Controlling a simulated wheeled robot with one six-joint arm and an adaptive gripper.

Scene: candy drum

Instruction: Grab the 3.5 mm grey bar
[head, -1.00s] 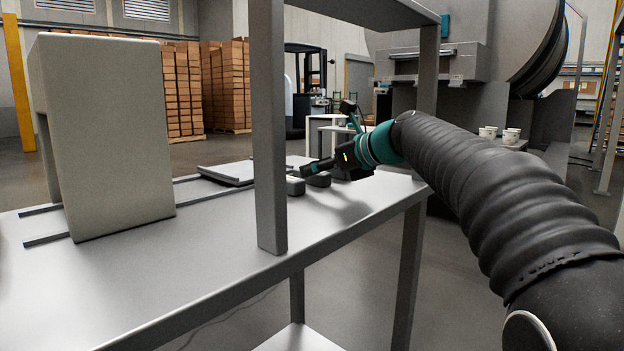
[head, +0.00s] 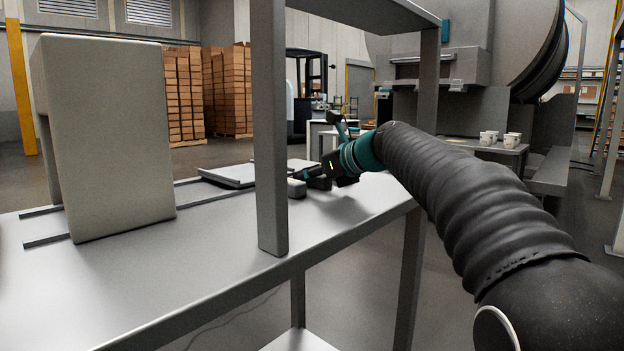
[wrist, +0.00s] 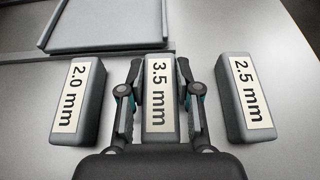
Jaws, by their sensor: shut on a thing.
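The 3.5 mm grey bar (wrist: 160,128) lies in the middle of the wrist view, its white label facing up. My gripper (wrist: 160,85) is around it, with one finger along each long side, shut on it. In the head view my gripper (head: 300,175) is low over the far end of the table, and the bar in it cannot be made out. The 2.0 mm bar (wrist: 90,90) lies to the left and the 2.5 mm bar (wrist: 238,80) to the right, both apart from my fingers.
A grey tray (head: 232,172) lies behind the bars. Rails (head: 45,240) run along the table (head: 150,290) to a beige box-like housing (head: 105,130). A grey post (head: 270,130) stands at the table's front edge. White cups (head: 488,138) stand farther back on the right.

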